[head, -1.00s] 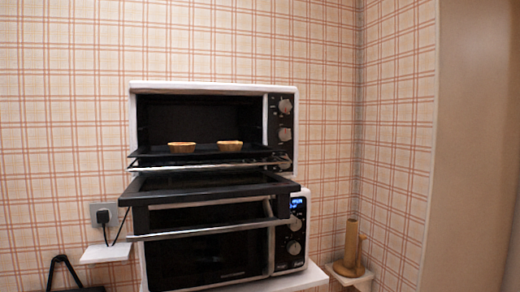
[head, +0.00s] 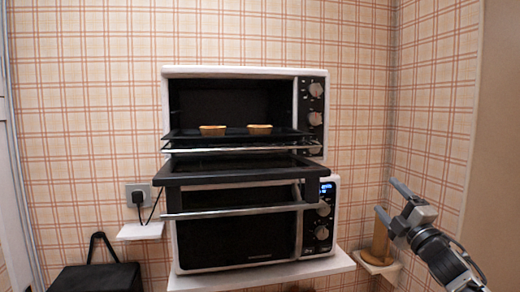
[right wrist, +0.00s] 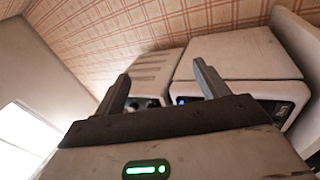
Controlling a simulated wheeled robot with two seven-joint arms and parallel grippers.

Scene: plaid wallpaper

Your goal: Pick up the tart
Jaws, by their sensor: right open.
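Two small tarts sit side by side on the dark tray (head: 235,138) in the open upper oven (head: 230,71), in the head view. The left tart (head: 212,130) and the right tart (head: 260,129) both look golden-brown. The tray sticks out at the oven's front. My right gripper (head: 392,201) is at the lower right of the head view, well to the right of the ovens. It is open, and nothing shows between its fingers in the right wrist view (right wrist: 160,88). My left gripper is not in view.
The upper oven's door (head: 240,171) is folded down in front, below the tray. A lower oven (head: 235,240) stands on a white shelf (head: 265,274). A wooden stand (head: 380,240) is behind my right gripper. A black bag-like object (head: 98,278) is at lower left.

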